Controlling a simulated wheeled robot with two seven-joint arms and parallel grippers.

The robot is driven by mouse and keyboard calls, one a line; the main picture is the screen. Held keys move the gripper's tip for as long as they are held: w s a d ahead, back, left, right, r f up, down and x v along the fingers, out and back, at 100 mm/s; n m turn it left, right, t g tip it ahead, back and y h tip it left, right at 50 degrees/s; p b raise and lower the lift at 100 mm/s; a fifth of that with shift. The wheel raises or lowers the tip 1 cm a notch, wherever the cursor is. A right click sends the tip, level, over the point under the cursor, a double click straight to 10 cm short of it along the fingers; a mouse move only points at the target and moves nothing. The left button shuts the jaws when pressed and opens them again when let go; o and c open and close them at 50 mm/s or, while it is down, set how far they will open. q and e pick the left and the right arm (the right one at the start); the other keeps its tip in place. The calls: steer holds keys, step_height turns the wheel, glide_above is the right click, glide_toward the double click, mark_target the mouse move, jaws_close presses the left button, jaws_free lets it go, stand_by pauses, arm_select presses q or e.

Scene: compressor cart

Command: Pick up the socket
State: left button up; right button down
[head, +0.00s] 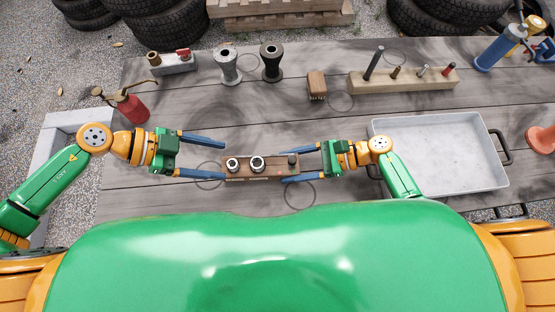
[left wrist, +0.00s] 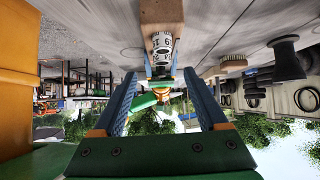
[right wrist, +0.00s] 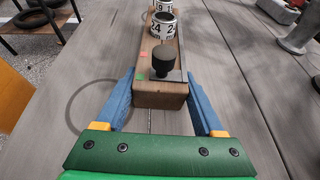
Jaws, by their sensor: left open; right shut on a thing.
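A brown wooden rail (head: 270,177) lies near the table's front edge, with two numbered silver sockets, a left one (head: 232,164) and a middle one (head: 257,164), standing on it. A black knob (head: 293,160) is at its right end. My right gripper (head: 288,165) is shut on the rail's right end; the right wrist view shows its fingers along the rail's sides (right wrist: 160,98), below the socket marked 24 (right wrist: 163,28). My left gripper (head: 222,161) is open and empty at the rail's left end, facing the nearer socket (left wrist: 161,47) in the left wrist view.
A white tray (head: 440,186) stands at right. A wooden block with pegs (head: 405,81), a brush (head: 317,85), two spool-shaped parts (head: 228,66) and a red oil can (head: 130,106) stand further back. Bare planks lie between them and the rail.

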arm_select(q)
steer(key=s+d+r+n+h, duration=0.3)
steer(key=s+d+n+h, duration=0.55)
steer(key=n, duration=0.45)
steer(key=m+t+y, duration=1.6)
steer(key=m+t, duration=0.2)
steer(key=m, duration=1.6)
glide_toward(258, 157)
steer(key=shift+w+d+r, duration=0.1)
steer(key=shift+d, duration=0.2)
steer(key=shift+n, duration=0.3)
steer(key=w, duration=0.7)
steer(key=w+d, duration=0.1)
steer(key=w, duration=0.3)
steer(key=shift+w+d, duration=0.1)
steer(key=shift+w, duration=0.15)
jaws_close()
